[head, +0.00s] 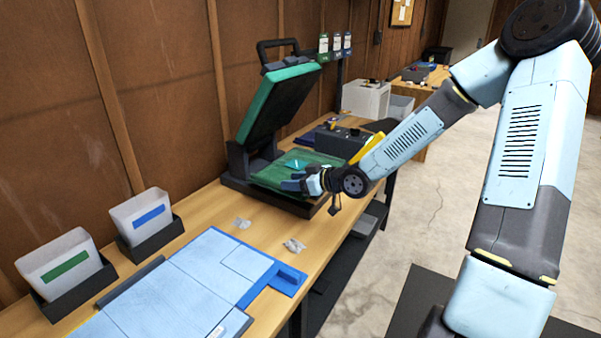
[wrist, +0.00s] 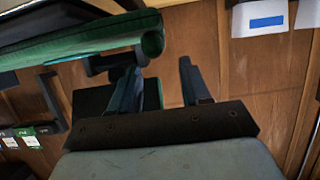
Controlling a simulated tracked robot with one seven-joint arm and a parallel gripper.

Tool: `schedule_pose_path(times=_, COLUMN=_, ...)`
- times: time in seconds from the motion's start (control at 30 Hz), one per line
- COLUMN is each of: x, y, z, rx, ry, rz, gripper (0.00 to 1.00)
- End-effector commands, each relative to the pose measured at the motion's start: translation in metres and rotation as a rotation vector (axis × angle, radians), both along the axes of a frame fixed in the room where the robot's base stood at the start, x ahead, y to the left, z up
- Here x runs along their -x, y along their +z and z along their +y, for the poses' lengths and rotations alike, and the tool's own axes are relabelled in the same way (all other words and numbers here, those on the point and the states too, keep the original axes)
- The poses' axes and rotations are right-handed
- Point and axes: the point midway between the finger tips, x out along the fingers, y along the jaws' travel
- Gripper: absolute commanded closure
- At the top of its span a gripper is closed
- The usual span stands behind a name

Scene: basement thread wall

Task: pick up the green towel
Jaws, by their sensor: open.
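The green towel (head: 272,172) appears to lie flat on the lower bed of the open press (head: 272,113). A small teal patch shows on top of it. My gripper (head: 292,184) is over the front part of the bed, and its wrist hides part of the green cloth. In the wrist view, my gripper (wrist: 160,78) has its two fingers apart with nothing between them. A rounded green edge, apparently the towel (wrist: 105,42), shows beyond the left finger. I cannot tell whether a finger touches it.
The press's raised lid leans over the bed. A blue board (head: 185,285) and two bins, one with a blue label (head: 148,217) and one with a green label (head: 64,263), are at the near left. Small clear packets (head: 294,245) lie on the bench.

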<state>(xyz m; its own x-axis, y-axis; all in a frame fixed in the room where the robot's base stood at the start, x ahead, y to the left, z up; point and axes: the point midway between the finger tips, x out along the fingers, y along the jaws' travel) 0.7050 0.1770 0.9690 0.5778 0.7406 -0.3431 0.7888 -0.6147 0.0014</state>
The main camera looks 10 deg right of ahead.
Motion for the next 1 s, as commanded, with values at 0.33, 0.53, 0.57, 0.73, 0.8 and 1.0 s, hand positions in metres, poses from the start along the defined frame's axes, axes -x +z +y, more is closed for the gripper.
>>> schedule_pose_path(times=0.33, x=-0.016, y=-0.015, z=0.026, rx=-0.001, ry=0.002, rz=0.002, gripper=0.53)
schedule_pose_path(times=0.53, x=-0.025, y=-0.02, z=0.037, rx=0.0, ry=0.002, rz=0.001, gripper=0.53)
schedule_pose_path(times=0.57, x=-0.026, y=-0.02, z=0.038, rx=0.0, ry=0.002, rz=0.001, gripper=0.53)
schedule_pose_path(times=0.73, x=-0.027, y=-0.021, z=0.038, rx=0.0, ry=0.001, rz=0.0, gripper=0.53)
schedule_pose_path(times=0.8, x=-0.027, y=-0.021, z=0.038, rx=0.0, ry=0.001, rz=0.0, gripper=0.53)
schedule_pose_path(times=1.0, x=-0.027, y=-0.021, z=0.038, rx=0.0, ry=0.001, rz=0.0, gripper=0.68)
